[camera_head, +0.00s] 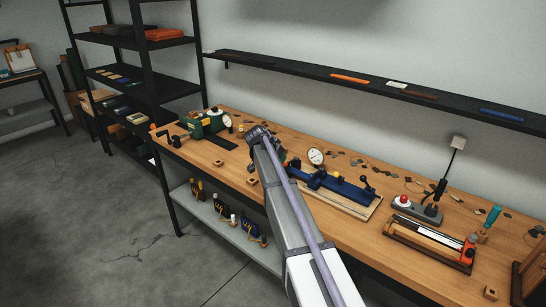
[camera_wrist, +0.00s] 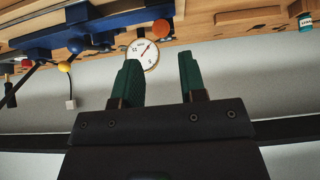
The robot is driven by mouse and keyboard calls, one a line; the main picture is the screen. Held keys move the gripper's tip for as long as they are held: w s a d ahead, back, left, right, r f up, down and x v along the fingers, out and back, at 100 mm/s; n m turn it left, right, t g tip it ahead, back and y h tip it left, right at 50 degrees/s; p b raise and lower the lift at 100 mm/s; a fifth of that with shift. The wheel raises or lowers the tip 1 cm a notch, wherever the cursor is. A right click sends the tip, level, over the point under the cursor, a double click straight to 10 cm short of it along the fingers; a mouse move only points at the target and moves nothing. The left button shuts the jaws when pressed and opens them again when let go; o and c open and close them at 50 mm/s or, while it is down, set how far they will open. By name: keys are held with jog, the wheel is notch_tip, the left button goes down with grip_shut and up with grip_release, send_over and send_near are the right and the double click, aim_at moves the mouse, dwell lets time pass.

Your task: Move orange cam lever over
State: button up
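My gripper (camera_wrist: 159,60) is open and empty, its two green fingers apart. In the head view my gripper (camera_head: 262,134) is above the middle of the bench, left of the blue fixture (camera_head: 330,187). An orange part (camera_head: 469,246) stands at the right end of a wooden-framed fixture (camera_head: 425,244) at the bench's right, well away from my gripper; it may be the cam lever, but its shape is too small to tell. In the wrist view a round orange part (camera_wrist: 161,27) shows beyond the fingers, beside the blue fixture (camera_wrist: 90,30); I cannot tell whether it is a lever.
A white dial gauge (camera_head: 316,157) stands behind the blue fixture; a dial (camera_wrist: 143,54) also shows between my fingers. A green machine (camera_head: 204,124) is at the left. A red-button box (camera_head: 416,208) and a teal-handled tool (camera_head: 492,216) are at the right. A wall shelf (camera_head: 370,83) runs above.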

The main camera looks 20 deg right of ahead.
jog(key=b+x, duration=0.3)
jog(key=x, duration=0.2)
jog(key=b+x, duration=0.2)
jog(key=shift+w+f+b, duration=0.15)
jog(key=shift+f+b, duration=0.2)
jog(key=shift+f, duration=0.1)
jog(key=shift+d+r, duration=0.1)
jog(key=shift+d, duration=0.05)
jog(key=shift+c, duration=0.3)
jog(key=c, duration=0.4)
jog(key=shift+w+d+r+p, duration=0.1)
jog(key=shift+d+r+p, duration=0.05)
jog(key=shift+r+p, duration=0.55)
jog(key=shift+w+d+r+p, duration=0.15)
jog(key=shift+r+p, duration=0.4)
jog(key=shift+p, duration=0.1)
jog(key=shift+c, duration=0.2)
jog(key=shift+w+d+r+p, duration=0.1)
jog(key=shift+d+r+p, duration=0.1)
jog(key=shift+r+p, duration=0.25)
jog(key=shift+w+d+r+p, duration=0.25)
jog(key=shift+d+r+p, duration=0.15)
jog(key=shift+r+p, duration=0.25)
